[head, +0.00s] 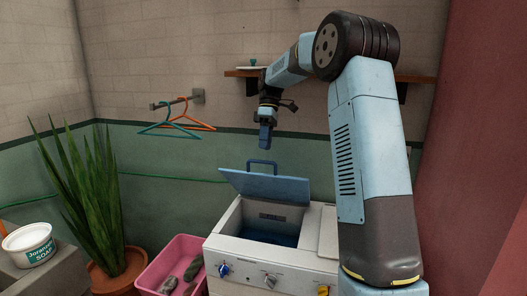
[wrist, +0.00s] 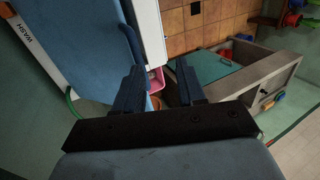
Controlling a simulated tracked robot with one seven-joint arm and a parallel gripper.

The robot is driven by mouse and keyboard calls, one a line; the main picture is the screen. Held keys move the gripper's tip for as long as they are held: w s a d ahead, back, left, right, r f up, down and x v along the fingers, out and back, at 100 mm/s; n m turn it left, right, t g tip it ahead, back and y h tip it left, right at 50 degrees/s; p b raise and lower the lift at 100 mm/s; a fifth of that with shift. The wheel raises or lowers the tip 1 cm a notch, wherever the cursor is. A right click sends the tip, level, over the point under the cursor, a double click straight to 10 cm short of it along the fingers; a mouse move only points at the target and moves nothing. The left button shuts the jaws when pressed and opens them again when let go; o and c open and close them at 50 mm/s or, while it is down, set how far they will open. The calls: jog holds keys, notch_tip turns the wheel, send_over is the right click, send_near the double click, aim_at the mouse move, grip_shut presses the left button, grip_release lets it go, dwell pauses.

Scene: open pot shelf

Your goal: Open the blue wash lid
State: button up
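The blue wash lid (head: 266,187) stands raised and tilted over the white washer (head: 240,225), with the dark blue tub opening (head: 268,237) uncovered below it. The lid's dark blue handle (head: 262,163) sticks up at its upper edge. My gripper (head: 265,146) hangs just above the handle, fingers downward. In the wrist view the lid (wrist: 85,50) fills the left side, and the handle (wrist: 131,48) is left of my gripper (wrist: 159,72). The two fingers are apart with nothing between them. I see no clear contact with the handle.
A pink tub (head: 172,262) with dark items stands left of the washer, near a potted plant (head: 85,205). Hangers (head: 176,126) hang on a wall rail. A wooden shelf (head: 415,78) is behind my arm. A soap container (head: 28,244) is far left.

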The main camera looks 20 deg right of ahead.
jog(key=s+r, duration=0.6)
jog(key=s, duration=0.5)
jog(key=shift+s+r, duration=0.2)
jog(key=shift+r, duration=0.2)
